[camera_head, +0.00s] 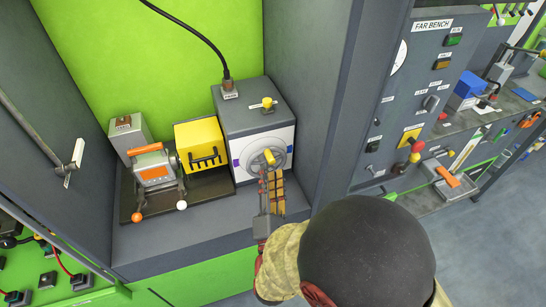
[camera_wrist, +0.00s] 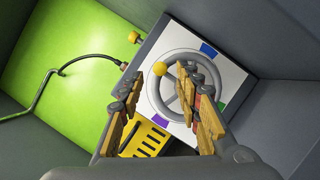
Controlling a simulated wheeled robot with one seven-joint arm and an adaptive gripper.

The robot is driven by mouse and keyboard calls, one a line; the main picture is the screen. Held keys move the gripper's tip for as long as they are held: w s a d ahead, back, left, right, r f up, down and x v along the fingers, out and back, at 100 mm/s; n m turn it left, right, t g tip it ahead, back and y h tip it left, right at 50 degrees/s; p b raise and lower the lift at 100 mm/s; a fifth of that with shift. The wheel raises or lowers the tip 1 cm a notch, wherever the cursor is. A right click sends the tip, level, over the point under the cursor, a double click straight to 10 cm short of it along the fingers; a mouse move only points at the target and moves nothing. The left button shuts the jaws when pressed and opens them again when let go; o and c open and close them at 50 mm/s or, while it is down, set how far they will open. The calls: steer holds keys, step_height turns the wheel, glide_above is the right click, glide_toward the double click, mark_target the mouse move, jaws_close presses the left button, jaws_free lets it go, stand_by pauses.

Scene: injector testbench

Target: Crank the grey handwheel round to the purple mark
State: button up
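The grey handwheel (camera_wrist: 171,58) is on the white face of a grey box, and in the head view (camera_head: 257,160) it is partly hidden by my gripper. A yellow knob (camera_wrist: 159,69) is on its rim, at the upper left in the wrist view. The purple mark (camera_wrist: 161,118) is at the lower left of the dial in the wrist view and at its left edge in the head view (camera_head: 236,162). My gripper (camera_wrist: 171,73) is open in front of the wheel, its tan-padded fingers apart.
A blue mark (camera_wrist: 208,49) and a green mark (camera_wrist: 220,106) are also on the dial. A yellow slotted box (camera_head: 200,146) stands left of the wheel's box, beside an orange-handled device (camera_head: 154,168). A dark side wall (camera_head: 309,90) closes the right.

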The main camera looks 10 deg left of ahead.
mark_target(270, 164)
steer(key=x, duration=0.5)
steer(key=shift+w+a+b, duration=0.1)
steer(key=shift+w+b, duration=0.2)
steer(key=shift+b, duration=0.1)
steer(key=shift+c, duration=1.3)
steer(key=shift+r, duration=0.2)
jaws_close()
